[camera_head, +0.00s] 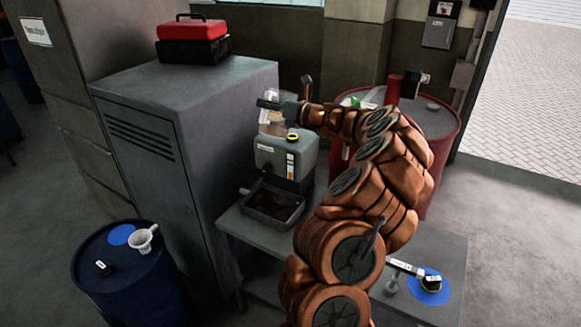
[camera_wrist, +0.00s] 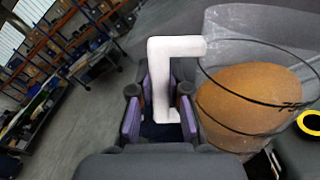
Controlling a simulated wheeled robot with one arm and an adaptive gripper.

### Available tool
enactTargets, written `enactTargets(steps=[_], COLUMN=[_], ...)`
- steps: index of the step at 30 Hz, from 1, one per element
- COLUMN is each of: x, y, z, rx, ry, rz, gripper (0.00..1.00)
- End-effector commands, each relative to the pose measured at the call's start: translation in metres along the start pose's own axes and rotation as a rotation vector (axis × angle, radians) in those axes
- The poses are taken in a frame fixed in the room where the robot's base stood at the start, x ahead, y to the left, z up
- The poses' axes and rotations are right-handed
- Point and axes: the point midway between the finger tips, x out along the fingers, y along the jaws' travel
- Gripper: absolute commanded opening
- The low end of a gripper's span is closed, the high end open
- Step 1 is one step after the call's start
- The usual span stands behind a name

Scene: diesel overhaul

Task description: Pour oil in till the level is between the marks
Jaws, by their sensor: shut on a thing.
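My gripper (camera_wrist: 160,117) is shut on the white handle (camera_wrist: 161,85) of a clear jug. The jug holds amber oil (camera_wrist: 250,100) and has dark ring marks on its wall. In the head view the jug (camera_head: 272,124) is above the grey housing (camera_head: 275,158), close to a yellow-ringed filler opening (camera_head: 292,137). The yellow ring also shows in the wrist view (camera_wrist: 311,123), to the right of the jug. I cannot tell how far the jug is tilted, and no oil stream is visible. A pale gauge strip (camera_head: 290,163) is on the housing's front; its level is too small to read.
A dark drip tray (camera_head: 270,206) lies below the housing on a grey bench (camera_head: 245,229). A tall grey cabinet (camera_head: 190,150) stands close on the left. A blue drum (camera_head: 130,285) carries a white funnel-like cup (camera_head: 142,239). A red drum (camera_head: 447,148) stands behind my arm.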

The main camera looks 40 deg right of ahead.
Motion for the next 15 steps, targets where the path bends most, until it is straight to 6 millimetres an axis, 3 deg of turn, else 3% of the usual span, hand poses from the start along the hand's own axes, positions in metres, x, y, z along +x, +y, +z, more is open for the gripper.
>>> enactTargets(steps=[15], x=[0.0000], y=[0.0007], z=[0.0066], rx=[0.080], ry=[-0.001], rz=[0.001], gripper=[0.00])
